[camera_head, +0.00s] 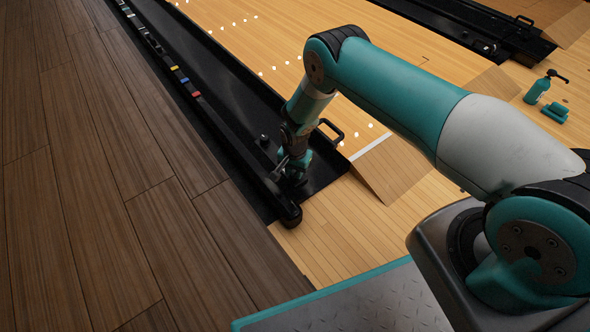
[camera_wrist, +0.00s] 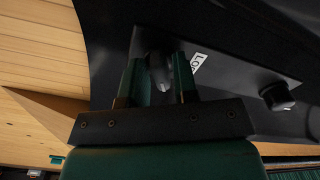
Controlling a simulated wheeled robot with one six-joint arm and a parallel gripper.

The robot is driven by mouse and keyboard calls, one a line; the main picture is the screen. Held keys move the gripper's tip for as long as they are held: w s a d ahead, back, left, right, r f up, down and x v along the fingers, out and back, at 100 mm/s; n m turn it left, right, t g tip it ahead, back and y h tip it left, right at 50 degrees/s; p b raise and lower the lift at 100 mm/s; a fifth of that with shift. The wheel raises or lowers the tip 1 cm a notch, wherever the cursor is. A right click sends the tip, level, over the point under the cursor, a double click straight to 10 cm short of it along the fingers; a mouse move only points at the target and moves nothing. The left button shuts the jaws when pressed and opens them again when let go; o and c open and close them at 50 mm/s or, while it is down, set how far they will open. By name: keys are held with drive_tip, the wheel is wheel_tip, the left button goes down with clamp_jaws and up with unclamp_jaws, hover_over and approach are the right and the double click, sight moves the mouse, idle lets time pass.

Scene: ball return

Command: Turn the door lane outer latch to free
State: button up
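My gripper (camera_head: 288,170) reaches down to the black lane-side panel, near its front end. In the wrist view my gripper (camera_wrist: 159,80) has its two green fingers apart. A white label (camera_wrist: 198,62), partly covered by the right finger, reads "Lo" and perhaps more. The latch is hidden behind my gripper in the head view.
A second round black knob (camera_wrist: 278,97) sits on the panel, to the right in the wrist view. A black handle (camera_head: 332,131) stands beside my gripper. A wooden wedge (camera_head: 388,168) lies on the lane floor.

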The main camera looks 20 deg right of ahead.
drive_tip(key=shift+o, duration=0.9)
drive_tip(key=shift+r, duration=0.1)
wheel_tip(320, 180, up, 17)
drive_tip(key=p, duration=0.9)
drive_tip(key=shift+r, duration=0.15)
